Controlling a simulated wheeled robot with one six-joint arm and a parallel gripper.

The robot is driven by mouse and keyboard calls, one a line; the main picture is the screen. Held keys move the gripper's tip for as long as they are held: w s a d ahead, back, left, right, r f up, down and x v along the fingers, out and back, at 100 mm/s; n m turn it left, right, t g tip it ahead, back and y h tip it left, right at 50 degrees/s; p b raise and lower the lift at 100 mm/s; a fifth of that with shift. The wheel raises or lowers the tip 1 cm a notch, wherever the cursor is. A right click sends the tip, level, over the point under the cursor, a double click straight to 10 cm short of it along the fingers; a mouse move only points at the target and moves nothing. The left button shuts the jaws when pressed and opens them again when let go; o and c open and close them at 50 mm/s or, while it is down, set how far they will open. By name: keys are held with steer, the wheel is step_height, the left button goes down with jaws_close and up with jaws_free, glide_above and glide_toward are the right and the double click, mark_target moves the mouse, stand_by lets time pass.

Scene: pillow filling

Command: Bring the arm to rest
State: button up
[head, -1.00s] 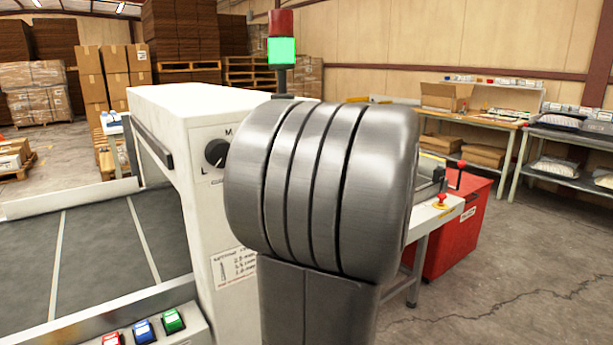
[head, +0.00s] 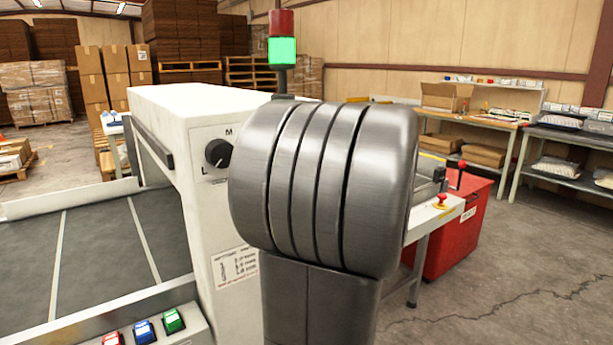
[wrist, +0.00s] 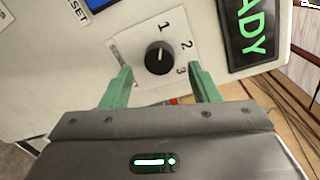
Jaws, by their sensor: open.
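My gripper (wrist: 163,86) shows in the wrist view with its two green fingers spread apart and nothing between them. Beyond the fingertips is a black dial (wrist: 159,57) on a white plate marked 1, 2 and 3. The dial looks apart from both fingers, though the exact gap is hard to judge. In the head view a large grey link of my own arm fills the middle, and the gripper is out of sight there.
The white machine (head: 170,105) stands close on the left, with a selector knob (head: 217,153) and a belt (head: 95,250). Coloured buttons (head: 144,331) sit at its front. A red cabinet (head: 455,240) stands at right. The floor (head: 520,270) further right is clear.

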steer(key=v, duration=1.1)
steer(key=w+a+f+m+p, duration=0.1)
steer(key=w+a+m+p, duration=0.5)
steer(key=m+p, duration=0.5)
steer(key=w+p, duration=0.2)
steer(key=p, duration=0.5)
steer(key=shift+a+m+y, duration=0.25)
steer(key=shift+m+y, duration=0.05)
steer(key=shift+m, duration=0.1)
stand_by(0.6)
stand_by(0.3)
